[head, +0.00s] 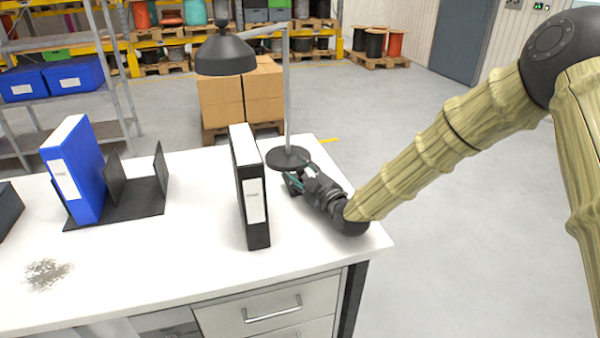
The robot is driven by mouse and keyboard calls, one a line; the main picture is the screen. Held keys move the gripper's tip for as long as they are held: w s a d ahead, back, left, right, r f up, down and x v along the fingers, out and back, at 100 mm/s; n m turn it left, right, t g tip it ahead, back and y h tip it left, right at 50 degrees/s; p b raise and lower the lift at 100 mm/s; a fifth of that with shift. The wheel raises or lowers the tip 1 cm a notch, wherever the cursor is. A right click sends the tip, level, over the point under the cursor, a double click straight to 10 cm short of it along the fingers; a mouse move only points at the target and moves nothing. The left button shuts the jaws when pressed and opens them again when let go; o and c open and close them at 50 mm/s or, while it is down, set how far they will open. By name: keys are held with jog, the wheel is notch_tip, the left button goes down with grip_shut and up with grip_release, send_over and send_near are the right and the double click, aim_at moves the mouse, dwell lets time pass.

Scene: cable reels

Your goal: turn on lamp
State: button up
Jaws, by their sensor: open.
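A desk lamp with a dark grey shade (225,55), a thin grey pole (287,95) and a round dark base (287,157) stands on the white table near its back right corner. The shade hangs to the left at the top of the pole. I cannot tell from this view whether the lamp is lit, and no switch can be made out. My gripper (292,185) is low over the table, right at the front of the lamp base. It is open, and its fingers are partly hidden by its own body. I cannot tell whether it touches the base.
A black binder (250,190) stands upright just left of my gripper. A blue binder (75,170) stands by a dark bookend rack (137,200) farther left. The white table (150,260) is clear at the front middle. Cardboard boxes (262,95) sit behind the table.

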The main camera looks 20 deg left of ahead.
grip_shut()
